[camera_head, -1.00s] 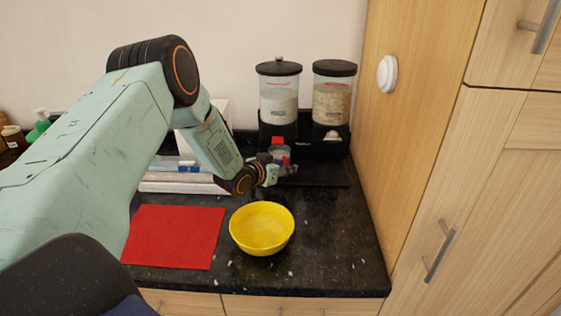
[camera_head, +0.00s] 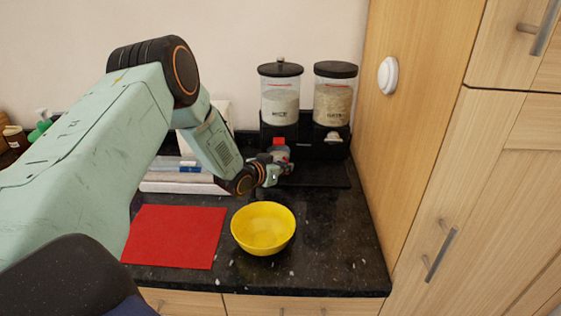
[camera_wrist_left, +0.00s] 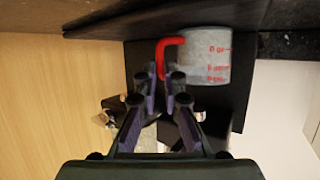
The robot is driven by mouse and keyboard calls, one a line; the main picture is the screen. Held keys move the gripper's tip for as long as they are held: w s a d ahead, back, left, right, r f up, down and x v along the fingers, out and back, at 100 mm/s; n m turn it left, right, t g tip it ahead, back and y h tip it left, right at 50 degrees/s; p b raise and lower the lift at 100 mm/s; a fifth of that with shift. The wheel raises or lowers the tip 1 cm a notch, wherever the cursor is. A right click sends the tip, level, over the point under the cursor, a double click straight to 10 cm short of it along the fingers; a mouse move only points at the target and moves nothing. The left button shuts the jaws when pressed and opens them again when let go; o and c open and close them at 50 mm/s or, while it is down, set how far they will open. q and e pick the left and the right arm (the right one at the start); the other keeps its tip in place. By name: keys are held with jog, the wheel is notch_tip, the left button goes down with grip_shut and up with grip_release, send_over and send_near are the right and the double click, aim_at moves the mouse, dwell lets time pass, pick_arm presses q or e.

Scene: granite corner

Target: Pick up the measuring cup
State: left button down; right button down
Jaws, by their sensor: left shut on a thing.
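The measuring cup (camera_wrist_left: 205,58) is a clear, greyish cup with red markings and a red handle (camera_wrist_left: 162,58). It shows large in the left wrist view. In the head view the cup (camera_head: 281,154) is small, in front of the left dispenser, and partly hidden by my gripper. My left gripper (camera_wrist_left: 165,80) has its fingers closed at the red handle; in the head view it (camera_head: 284,165) is at the cup. I cannot tell whether the cup touches the black tray below. My right gripper does not show.
Two dispensers, one of rice (camera_head: 281,105) and one of oats (camera_head: 332,103), stand against the back wall. A yellow bowl (camera_head: 263,228) and a red mat (camera_head: 175,237) lie on the dark counter. A tall wooden cabinet (camera_head: 412,130) bounds the right side.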

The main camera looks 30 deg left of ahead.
pick_arm(q)
jog(key=shift+w+f, duration=0.1)
jog(key=shift+w, duration=0.1)
jog(key=shift+s+r, duration=0.4)
jog(key=shift+s, duration=0.05)
jog(key=r+p+v, duration=0.1)
jog(key=p+v, duration=0.5)
jog(key=v, duration=0.9)
jog(key=shift+w+r, duration=0.2)
jog(key=shift+r, duration=0.25)
jog(key=shift+w+f, duration=0.1)
